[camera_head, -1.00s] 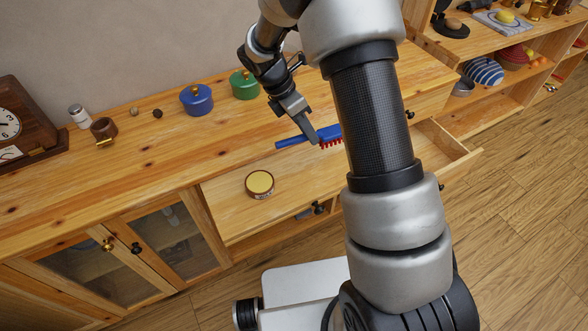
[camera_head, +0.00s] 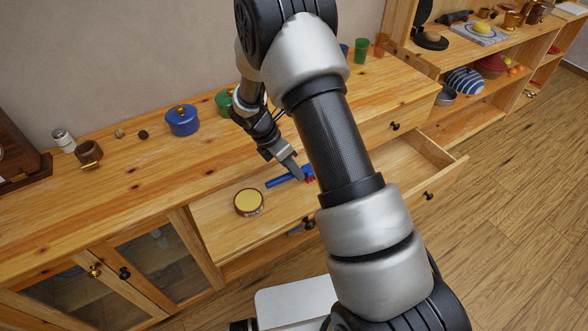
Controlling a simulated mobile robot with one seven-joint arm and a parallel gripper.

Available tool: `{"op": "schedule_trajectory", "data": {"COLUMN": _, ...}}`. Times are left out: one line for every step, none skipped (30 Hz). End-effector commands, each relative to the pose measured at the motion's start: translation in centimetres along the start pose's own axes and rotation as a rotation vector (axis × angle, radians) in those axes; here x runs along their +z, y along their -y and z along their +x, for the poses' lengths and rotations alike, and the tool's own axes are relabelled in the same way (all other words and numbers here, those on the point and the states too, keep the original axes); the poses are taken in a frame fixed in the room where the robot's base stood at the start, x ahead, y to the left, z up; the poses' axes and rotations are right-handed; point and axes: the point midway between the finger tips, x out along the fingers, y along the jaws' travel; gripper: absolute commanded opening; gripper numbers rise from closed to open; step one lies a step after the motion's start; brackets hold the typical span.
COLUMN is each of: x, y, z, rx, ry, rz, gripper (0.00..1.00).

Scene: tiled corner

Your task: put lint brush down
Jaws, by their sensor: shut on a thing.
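The lint brush (camera_head: 278,182) is blue with red bristles. My gripper (camera_head: 297,173) is shut on it, just over or inside the open drawer (camera_head: 222,214). The handle points left in the picture, and the bristles face down. My forearm hides the right end of the brush. I cannot tell whether the brush touches the drawer floor.
A round tin with a yellow lid (camera_head: 248,202) is in the drawer, left of the brush. A blue pot (camera_head: 182,120), a green pot (camera_head: 224,102) and a brown cup (camera_head: 88,152) stand on the cabinet top (camera_head: 120,185). The drawer's right part (camera_head: 410,170) looks clear.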

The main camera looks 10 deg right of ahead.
Motion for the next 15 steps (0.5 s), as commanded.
{"op": "schedule_trajectory", "data": {"x": -0.01, "y": -0.01, "z": 0.06, "rx": 0.0, "ry": 0.0, "rz": 0.0, "gripper": 0.0}}
{"op": "schedule_trajectory", "data": {"x": -0.06, "y": -0.03, "z": 0.16, "rx": 0.0, "ry": 0.0, "rz": 0.0, "gripper": 0.0}}
{"op": "schedule_trajectory", "data": {"x": -0.11, "y": -0.05, "z": 0.3, "rx": 0.0, "ry": 0.0, "rz": 0.0, "gripper": 0.0}}
{"op": "schedule_trajectory", "data": {"x": -0.1, "y": -0.04, "z": 0.24, "rx": 0.0, "ry": 0.0, "rz": 0.0, "gripper": 0.21}}
{"op": "schedule_trajectory", "data": {"x": -0.08, "y": -0.04, "z": 0.2, "rx": 0.0, "ry": 0.0, "rz": 0.001, "gripper": 0.26}}
{"op": "schedule_trajectory", "data": {"x": -0.08, "y": -0.03, "z": 0.19, "rx": 0.0, "ry": 0.0, "rz": 0.0, "gripper": 0.33}}
{"op": "schedule_trajectory", "data": {"x": -0.08, "y": -0.03, "z": 0.2, "rx": 0.0, "ry": 0.0, "rz": 0.001, "gripper": 0.37}}
{"op": "schedule_trajectory", "data": {"x": -0.08, "y": -0.03, "z": 0.19, "rx": 0.0, "ry": 0.0, "rz": 0.001, "gripper": 0.37}}
{"op": "schedule_trajectory", "data": {"x": -0.08, "y": -0.03, "z": 0.19, "rx": 0.0, "ry": 0.0, "rz": 0.001, "gripper": 0.37}}
{"op": "schedule_trajectory", "data": {"x": -0.08, "y": -0.03, "z": 0.19, "rx": 0.0, "ry": 0.0, "rz": 0.001, "gripper": 0.37}}
{"op": "schedule_trajectory", "data": {"x": -0.08, "y": -0.03, "z": 0.19, "rx": 0.0, "ry": 0.0, "rz": 0.001, "gripper": 0.37}}
{"op": "schedule_trajectory", "data": {"x": -0.08, "y": -0.03, "z": 0.19, "rx": 0.0, "ry": 0.0, "rz": 0.001, "gripper": 0.37}}
{"op": "schedule_trajectory", "data": {"x": -0.08, "y": -0.03, "z": 0.19, "rx": 0.0, "ry": 0.0, "rz": 0.001, "gripper": 0.37}}
{"op": "schedule_trajectory", "data": {"x": -0.08, "y": -0.03, "z": 0.18, "rx": 0.0, "ry": 0.0, "rz": 0.001, "gripper": 0.37}}
{"op": "schedule_trajectory", "data": {"x": -0.05, "y": -0.02, "z": 0.13, "rx": 0.0, "ry": 0.0, "rz": 0.001, "gripper": 0.37}}
